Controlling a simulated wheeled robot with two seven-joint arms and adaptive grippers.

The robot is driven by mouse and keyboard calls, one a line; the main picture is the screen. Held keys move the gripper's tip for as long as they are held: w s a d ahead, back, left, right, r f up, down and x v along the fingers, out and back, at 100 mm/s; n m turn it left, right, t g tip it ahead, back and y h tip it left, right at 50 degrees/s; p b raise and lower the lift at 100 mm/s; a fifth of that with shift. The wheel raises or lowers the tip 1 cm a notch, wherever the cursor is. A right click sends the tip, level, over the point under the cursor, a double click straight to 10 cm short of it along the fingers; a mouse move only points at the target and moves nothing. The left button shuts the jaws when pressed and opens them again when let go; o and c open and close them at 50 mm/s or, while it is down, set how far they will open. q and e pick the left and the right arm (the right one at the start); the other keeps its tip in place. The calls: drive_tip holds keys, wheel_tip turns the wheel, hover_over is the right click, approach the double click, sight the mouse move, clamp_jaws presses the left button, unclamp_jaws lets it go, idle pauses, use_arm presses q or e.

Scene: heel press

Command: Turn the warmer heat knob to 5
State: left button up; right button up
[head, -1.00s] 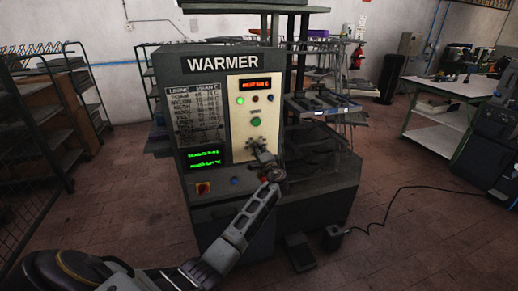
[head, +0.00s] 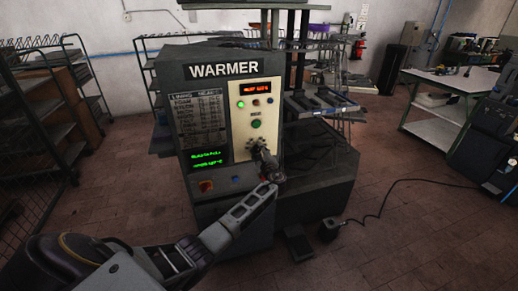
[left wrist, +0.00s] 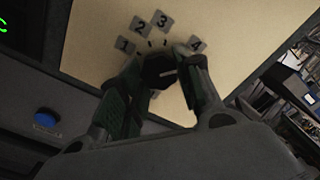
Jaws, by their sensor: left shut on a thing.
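The warmer (head: 215,125) is a grey cabinet with a cream control panel on its front. Its dark round heat knob (left wrist: 158,72) has a white pointer line, which points roughly right in the left wrist view. Number plates 1 (left wrist: 124,45), 2 (left wrist: 141,25), 3 (left wrist: 161,20) and 4 (left wrist: 197,44) stand around the knob. I cannot see a plate for 5; the right finger covers that side. My left gripper (left wrist: 160,85) is shut on the knob, one finger on each side. It also shows at the panel in the head view (head: 262,155). My right gripper is out of view.
A blue button (left wrist: 45,119) sits on the lower front. A green button (head: 256,124), small lamps and a red display (head: 257,88) are above the knob. A foot pedal (head: 298,246) lies on the floor. A workbench (head: 450,100) stands at right, racks (head: 40,130) at left.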

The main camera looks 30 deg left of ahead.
use_arm(q)
drive_tip(key=shift+d+m+p, duration=0.1)
drive_tip(key=shift+m+p, duration=0.3)
drive_tip(key=shift+m, duration=0.3)
drive_tip(key=shift+m+p, duration=0.3)
drive_tip(key=shift+m, duration=0.2)
drive_tip(key=shift+f, duration=0.15)
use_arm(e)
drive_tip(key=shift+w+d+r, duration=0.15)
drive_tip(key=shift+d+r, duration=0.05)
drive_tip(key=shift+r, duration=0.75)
